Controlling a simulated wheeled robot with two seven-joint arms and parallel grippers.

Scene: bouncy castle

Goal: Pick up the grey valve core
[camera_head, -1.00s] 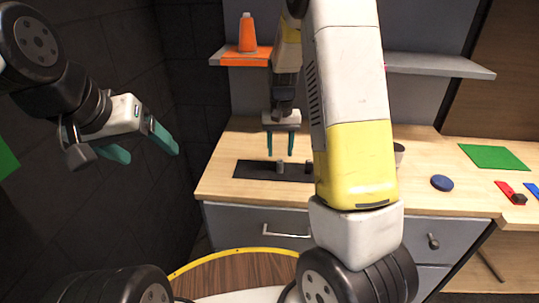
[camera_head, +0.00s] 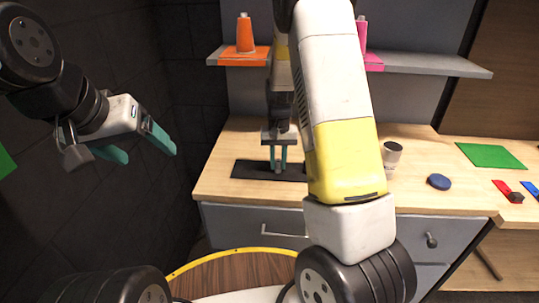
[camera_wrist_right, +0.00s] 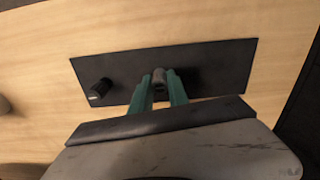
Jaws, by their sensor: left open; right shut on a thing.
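The grey valve core (camera_wrist_right: 159,76) stands on the black mat (camera_wrist_right: 215,68), between the teal fingertips of my right gripper (camera_wrist_right: 160,88). The jaws are shut on it. In the head view, my right gripper (camera_head: 278,163) points down at the black mat (camera_head: 247,169) and its fingers mostly hide the core. A dark cylindrical piece (camera_wrist_right: 100,88) sits near the left end of the mat in the right wrist view. In the head view my right forearm covers the mat's right part. My left gripper (camera_head: 143,147) is open and empty, off the table to the left.
A grey cup (camera_head: 391,152), a blue disc (camera_head: 439,181), a green sheet (camera_head: 490,156) and a red piece (camera_head: 504,189) lie to the right on the wooden table (camera_head: 225,150).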

